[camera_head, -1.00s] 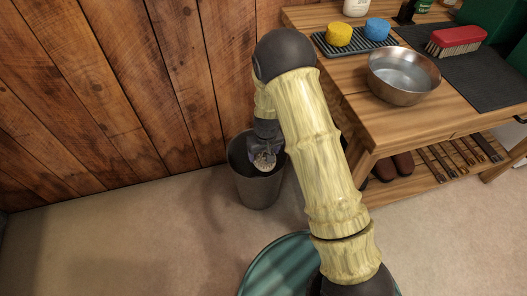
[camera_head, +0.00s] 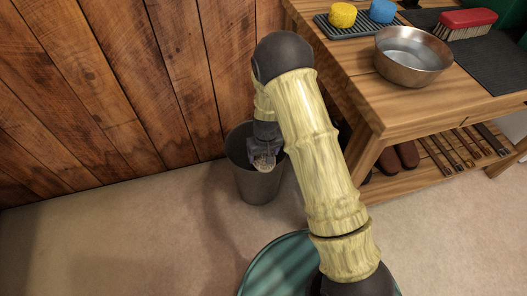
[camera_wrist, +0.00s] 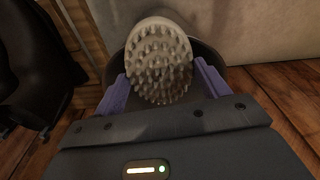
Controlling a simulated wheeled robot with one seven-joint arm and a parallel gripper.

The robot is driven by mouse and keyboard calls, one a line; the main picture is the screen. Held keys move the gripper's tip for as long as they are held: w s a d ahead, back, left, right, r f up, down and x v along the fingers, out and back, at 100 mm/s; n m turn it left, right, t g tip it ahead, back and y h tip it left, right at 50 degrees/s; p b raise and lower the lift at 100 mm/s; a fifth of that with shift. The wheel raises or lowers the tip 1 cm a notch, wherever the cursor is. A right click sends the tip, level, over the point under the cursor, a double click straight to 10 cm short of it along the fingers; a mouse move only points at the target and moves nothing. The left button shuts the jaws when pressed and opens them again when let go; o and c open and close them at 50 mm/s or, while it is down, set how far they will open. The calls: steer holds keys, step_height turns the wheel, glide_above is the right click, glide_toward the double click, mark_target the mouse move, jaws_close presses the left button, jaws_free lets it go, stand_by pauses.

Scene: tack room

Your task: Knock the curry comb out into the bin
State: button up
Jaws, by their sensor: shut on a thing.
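The curry comb (camera_wrist: 158,60) is a pale oval with rows of blunt teeth, seen face-on in the wrist view. My gripper (camera_wrist: 160,84) is shut on it, with a purple finger at each side. In the head view my gripper (camera_head: 264,150) and the comb (camera_head: 263,163) are small at the mouth of the bin. The dark grey bin (camera_head: 260,188) stands on the floor by the wooden wall. Its rim shows behind the comb in the wrist view (camera_wrist: 207,54). The bin's inside is mostly hidden by the arm and comb.
A wooden bench (camera_head: 350,70) stands to the right. On it are a metal bowl (camera_head: 412,62), a red-backed brush (camera_head: 466,22), and yellow (camera_head: 342,15) and blue (camera_head: 383,11) sponges on a ribbed mat. Brown boots (camera_head: 398,158) sit on its lower shelf. Floor left of the bin is clear.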

step_height(320, 180, down, 4)
steer(key=shift+r+b, duration=0.2)
steer(key=shift+b, duration=0.5)
steer(key=shift+r+p, duration=0.45)
steer(key=shift+r, duration=0.05)
steer(key=shift+c, duration=0.3)
step_height(320, 180, up, 5)
steer(key=p, duration=0.4)
steer(key=shift+f, duration=0.15)
step_height(320, 180, down, 6)
steer(key=b, duration=0.3)
steer(key=shift+r+p, duration=0.35)
steer(key=shift+r, duration=0.3)
steer(key=shift+c, duration=0.6)
step_height(320, 180, up, 5)
steer(key=p, duration=0.4)
steer(key=shift+f, duration=0.1)
